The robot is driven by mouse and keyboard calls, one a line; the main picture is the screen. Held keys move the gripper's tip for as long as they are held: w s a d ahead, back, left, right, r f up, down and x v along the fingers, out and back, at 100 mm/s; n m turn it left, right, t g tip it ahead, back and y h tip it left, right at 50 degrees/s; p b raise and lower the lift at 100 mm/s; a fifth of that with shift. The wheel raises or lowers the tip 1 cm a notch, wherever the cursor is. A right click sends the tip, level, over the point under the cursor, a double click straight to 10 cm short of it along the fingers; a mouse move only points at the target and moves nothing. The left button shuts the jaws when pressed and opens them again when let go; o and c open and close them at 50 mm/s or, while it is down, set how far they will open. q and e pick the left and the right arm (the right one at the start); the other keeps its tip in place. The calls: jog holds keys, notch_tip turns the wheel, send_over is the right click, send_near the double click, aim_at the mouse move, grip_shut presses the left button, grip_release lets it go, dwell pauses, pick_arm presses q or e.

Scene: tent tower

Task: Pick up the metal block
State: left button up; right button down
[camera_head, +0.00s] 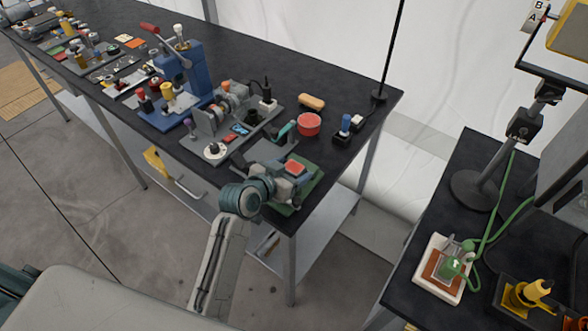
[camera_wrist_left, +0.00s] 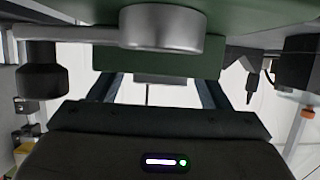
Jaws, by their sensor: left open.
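In the head view my left gripper (camera_head: 288,184) is at the near right corner of the long black table, over a green mat (camera_head: 314,178). Its jaws are open. A small red-topped piece (camera_head: 295,167) shows right by the fingers. In the left wrist view the two dark fingers (camera_wrist_left: 155,92) stand apart. A green surface (camera_wrist_left: 240,14) and a round grey metal part (camera_wrist_left: 162,28) fill the top, close to the fingers. I cannot pick out the metal block for certain; the hand may hide it. My right gripper is out of view.
A red round tub (camera_head: 308,124), a tan piece (camera_head: 311,102) and a grey fixture board (camera_head: 205,150) lie close by. A blue press (camera_head: 185,75) stands farther left. A thin black pole (camera_head: 392,50) rises at the table's right corner. A second black table (camera_head: 425,215) is at right.

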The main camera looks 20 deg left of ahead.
pick_arm(q)
jog(key=shift+s+r, duration=0.1)
jog(key=c, duration=1.3)
